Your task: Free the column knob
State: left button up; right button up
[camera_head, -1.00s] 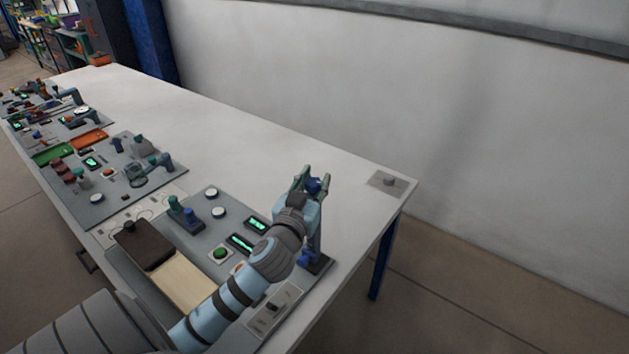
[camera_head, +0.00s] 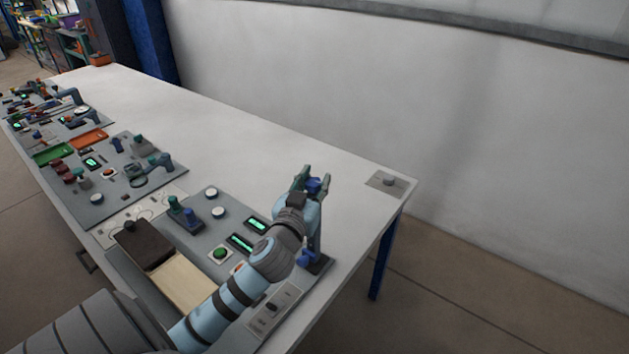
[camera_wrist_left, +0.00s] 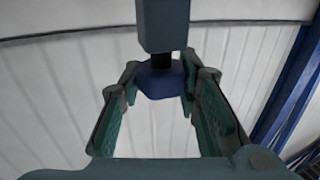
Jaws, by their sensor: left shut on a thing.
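The column (camera_head: 316,236) stands upright on its dark base near the table's right end, partly hidden behind my left arm. A blue knob (camera_head: 313,186) shows at its top in the head view. In the left wrist view the blue knob (camera_wrist_left: 160,82) sits at the end of a short black stem below a grey-blue block of the column (camera_wrist_left: 162,25). My left gripper (camera_head: 313,181) is shut on this knob, with a fingertip at each side, as the left wrist view (camera_wrist_left: 161,84) shows. My right gripper is out of view.
A second blue part (camera_head: 305,258) sits low by the column's base. A panel with green displays (camera_head: 257,224), a green button (camera_head: 220,252) and a lever block (camera_head: 184,215) lies left of my arm. The white table top (camera_head: 215,140) behind is clear.

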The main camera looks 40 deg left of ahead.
pick_arm(q)
jog(key=o, duration=1.2)
jog(key=shift+s, duration=0.1)
jog(key=v, duration=1.2)
